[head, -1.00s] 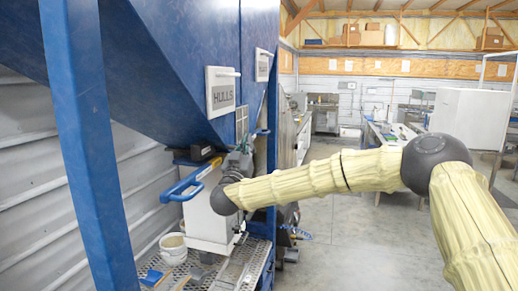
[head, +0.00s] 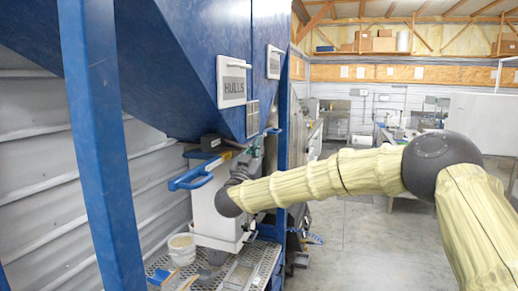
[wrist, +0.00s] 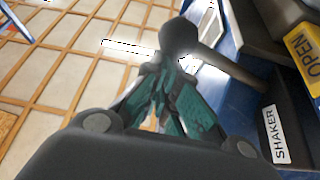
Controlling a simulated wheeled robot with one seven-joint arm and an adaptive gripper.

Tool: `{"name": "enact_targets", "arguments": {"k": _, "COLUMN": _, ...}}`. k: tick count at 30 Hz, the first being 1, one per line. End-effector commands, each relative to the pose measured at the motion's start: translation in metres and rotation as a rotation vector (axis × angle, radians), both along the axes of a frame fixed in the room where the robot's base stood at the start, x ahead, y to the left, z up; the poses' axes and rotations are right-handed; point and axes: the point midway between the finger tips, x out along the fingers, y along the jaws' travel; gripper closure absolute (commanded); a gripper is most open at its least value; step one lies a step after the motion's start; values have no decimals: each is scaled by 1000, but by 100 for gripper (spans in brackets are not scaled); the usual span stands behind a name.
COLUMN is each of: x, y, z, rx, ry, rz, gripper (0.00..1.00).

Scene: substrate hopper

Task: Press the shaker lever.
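The shaker lever shows in the wrist view as a dark round knob (wrist: 180,37) on a thin shaft that runs down right to a dark housing. A white SHAKER label (wrist: 274,134) is on that housing. My gripper (wrist: 168,68) has teal-padded fingers that converge to tips close together, and it looks shut with nothing held. Its tips appear just below the knob in the picture; I cannot tell whether they touch it. In the head view my gripper (head: 247,158) is at the hopper's lower outlet, and the lever cannot be made out there.
A blue handle (head: 192,179) sticks out left of my wrist. A blue post (head: 103,150) stands in front. A white bucket (head: 182,248) sits on the perforated platform (head: 262,262). Open floor lies to the right.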

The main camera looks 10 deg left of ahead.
Motion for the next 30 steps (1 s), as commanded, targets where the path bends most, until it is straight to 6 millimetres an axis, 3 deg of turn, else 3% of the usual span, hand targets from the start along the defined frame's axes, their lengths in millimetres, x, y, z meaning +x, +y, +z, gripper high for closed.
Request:
{"name": "enact_targets", "arguments": {"k": 8, "x": 0, "y": 0, "z": -1, "rx": -3, "ry": 6, "rz": 1, "gripper": 100}}
{"name": "enact_targets", "arguments": {"k": 17, "x": -6, "y": -5, "z": 41, "rx": 0, "ry": -1, "rz": 0, "gripper": 100}}
{"name": "enact_targets", "arguments": {"k": 30, "x": -69, "y": 12, "z": 3, "rx": -1, "ry": -1, "rz": 4, "gripper": 100}}
